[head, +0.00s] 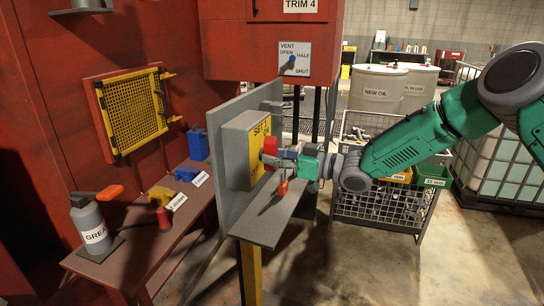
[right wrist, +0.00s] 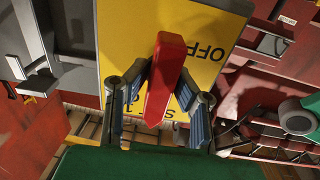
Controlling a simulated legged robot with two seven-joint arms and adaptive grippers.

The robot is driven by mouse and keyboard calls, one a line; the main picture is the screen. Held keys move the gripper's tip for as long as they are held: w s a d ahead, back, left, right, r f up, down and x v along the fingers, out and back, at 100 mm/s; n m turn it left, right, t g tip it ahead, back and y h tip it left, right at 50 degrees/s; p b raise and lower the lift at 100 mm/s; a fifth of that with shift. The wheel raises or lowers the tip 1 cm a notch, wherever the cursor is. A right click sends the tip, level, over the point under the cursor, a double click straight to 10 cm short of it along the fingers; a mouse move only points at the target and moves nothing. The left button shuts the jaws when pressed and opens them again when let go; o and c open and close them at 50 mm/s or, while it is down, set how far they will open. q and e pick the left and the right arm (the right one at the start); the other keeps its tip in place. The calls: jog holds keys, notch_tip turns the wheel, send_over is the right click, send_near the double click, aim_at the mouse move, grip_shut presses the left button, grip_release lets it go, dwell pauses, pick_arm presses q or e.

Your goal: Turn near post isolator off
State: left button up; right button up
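The isolator is a grey box with a yellow face (head: 236,152) on a grey upright panel atop a yellow post. Its red handle (head: 270,147) sticks out towards my right gripper (head: 292,157). In the right wrist view the red handle (right wrist: 165,80) runs nearly upright in the picture, slightly tilted, across the yellow plate (right wrist: 125,30). The word OFF shows to its right, and other lettering is partly hidden lower down. My right gripper (right wrist: 158,122) has its two fingers on either side of the handle, with gaps visible, so it looks open. My left gripper is out of view.
A grey shelf (head: 262,215) juts out below the gripper, with a small orange item (head: 283,187) above it. A bench (head: 140,262) with a grease can (head: 92,225) stands left. A wire basket (head: 385,207) stands behind my right arm. Floor at the front right is clear.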

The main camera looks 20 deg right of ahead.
jog(key=shift+r, duration=0.1)
grip_shut()
jog(key=n+b, duration=0.5)
jog(key=n, duration=0.1)
jog(key=shift+b, duration=0.4)
jog(key=n+b, duration=0.9)
jog(key=b, duration=0.1)
jog(key=shift+n, duration=0.4)
jog(key=shift+n+b, duration=1.1)
jog(key=shift+b, duration=0.2)
